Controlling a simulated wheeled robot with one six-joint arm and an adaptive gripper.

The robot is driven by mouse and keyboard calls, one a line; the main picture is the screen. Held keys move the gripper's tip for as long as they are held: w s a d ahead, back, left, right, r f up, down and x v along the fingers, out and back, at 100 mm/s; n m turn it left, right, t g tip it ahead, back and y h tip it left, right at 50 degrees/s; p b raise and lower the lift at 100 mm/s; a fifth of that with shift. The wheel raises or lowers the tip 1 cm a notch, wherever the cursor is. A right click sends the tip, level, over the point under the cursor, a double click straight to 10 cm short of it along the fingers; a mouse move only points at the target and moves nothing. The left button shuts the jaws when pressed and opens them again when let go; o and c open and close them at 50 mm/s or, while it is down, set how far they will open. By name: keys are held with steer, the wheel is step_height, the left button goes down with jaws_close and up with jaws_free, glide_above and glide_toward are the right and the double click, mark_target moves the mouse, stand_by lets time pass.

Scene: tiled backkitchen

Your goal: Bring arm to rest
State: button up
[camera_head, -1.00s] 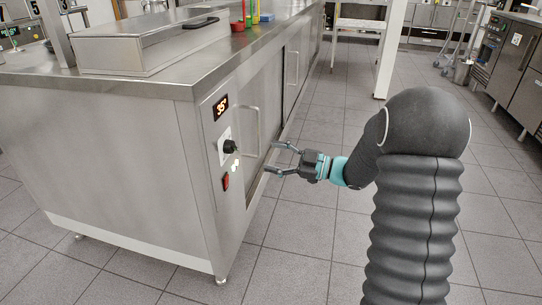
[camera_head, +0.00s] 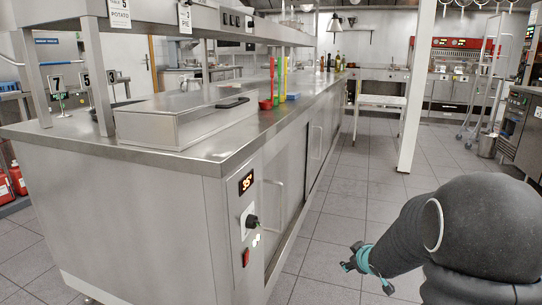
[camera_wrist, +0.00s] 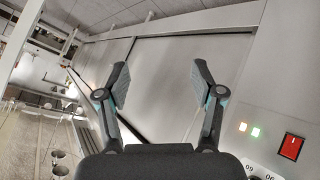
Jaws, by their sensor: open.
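My gripper (camera_head: 352,259) is open and empty, low over the tiled floor to the right of the steel counter in the head view. In the wrist view its two fingers (camera_wrist: 157,85) stand wide apart in front of a steel cabinet door (camera_wrist: 165,75), with nothing between them. My dark arm (camera_head: 400,240) reaches left and down from the lower right of the head view. A red switch (camera_wrist: 291,146) and two small lit lamps show at the right of the wrist view.
The steel counter (camera_head: 130,205) stands close on the left, with a control panel (camera_head: 247,215) at its corner. A white post (camera_head: 416,90) and a low table (camera_head: 380,101) stand further back. The aisle floor (camera_head: 345,205) is clear.

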steer(key=s+d+r+m+g+h, duration=0.1)
steer(key=s+r+m+g, duration=0.15)
steer(key=s, duration=0.65)
steer(key=s+r+m+g+h, duration=0.2)
steer(key=s+m+g, duration=0.1)
steer(key=s, duration=0.6)
steer(key=s+a+r+y, duration=0.1)
steer(key=s+a+r, duration=0.2)
steer(key=s, duration=0.2)
steer(key=s+a+r+m+y, duration=0.1)
steer(key=s+a+r, duration=0.2)
steer(key=s, duration=0.3)
steer(key=s+a+r+t, duration=0.1)
steer(key=s+a+r, duration=0.2)
steer(key=s, duration=0.3)
steer(key=shift+s+a+r+y, duration=0.25)
steer(key=shift+a+y, duration=0.15)
steer(key=shift+a, duration=0.2)
